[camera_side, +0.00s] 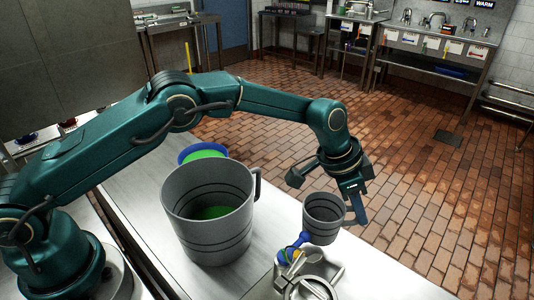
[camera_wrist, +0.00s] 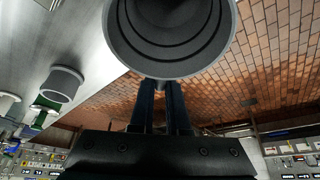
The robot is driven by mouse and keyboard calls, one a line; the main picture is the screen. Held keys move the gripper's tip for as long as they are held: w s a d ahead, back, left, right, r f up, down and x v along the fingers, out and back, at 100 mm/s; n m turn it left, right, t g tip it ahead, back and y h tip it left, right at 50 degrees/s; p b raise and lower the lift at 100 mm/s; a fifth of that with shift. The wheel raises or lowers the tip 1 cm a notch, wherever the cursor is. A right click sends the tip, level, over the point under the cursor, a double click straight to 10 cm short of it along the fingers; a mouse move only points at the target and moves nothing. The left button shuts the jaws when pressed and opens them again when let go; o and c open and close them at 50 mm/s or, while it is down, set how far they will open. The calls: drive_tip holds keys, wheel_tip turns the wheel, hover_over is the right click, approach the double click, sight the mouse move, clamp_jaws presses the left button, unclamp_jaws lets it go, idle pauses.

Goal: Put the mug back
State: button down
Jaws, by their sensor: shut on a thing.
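The grey mug (camera_side: 323,218) with dark bands is at my gripper (camera_side: 356,207), on the right side of the steel counter (camera_side: 375,277) in the side view. It looks nearly upright, with its rim up. My gripper is shut on it. In the wrist view, the mug (camera_wrist: 170,48) fills the top middle, at the tips of my two close-set fingers (camera_wrist: 162,92). The side view does not show clearly whether its base is clear of the metal fixture (camera_side: 310,282) below.
A large grey jug (camera_side: 208,228) with green contents stands left of the mug. A blue-rimmed green dish (camera_side: 202,152) is behind it. Blue parts (camera_side: 293,246) stand close beside the mug's base. The counter's right edge borders the brick floor (camera_side: 450,200). Sinks (camera_side: 440,42) are far back.

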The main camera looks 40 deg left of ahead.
sight(355, 223)
drive_tip(key=shift+f, duration=2)
drive_tip(key=shift+f, duration=0.1)
drive_tip(key=c, duration=0.9)
unclamp_jaws()
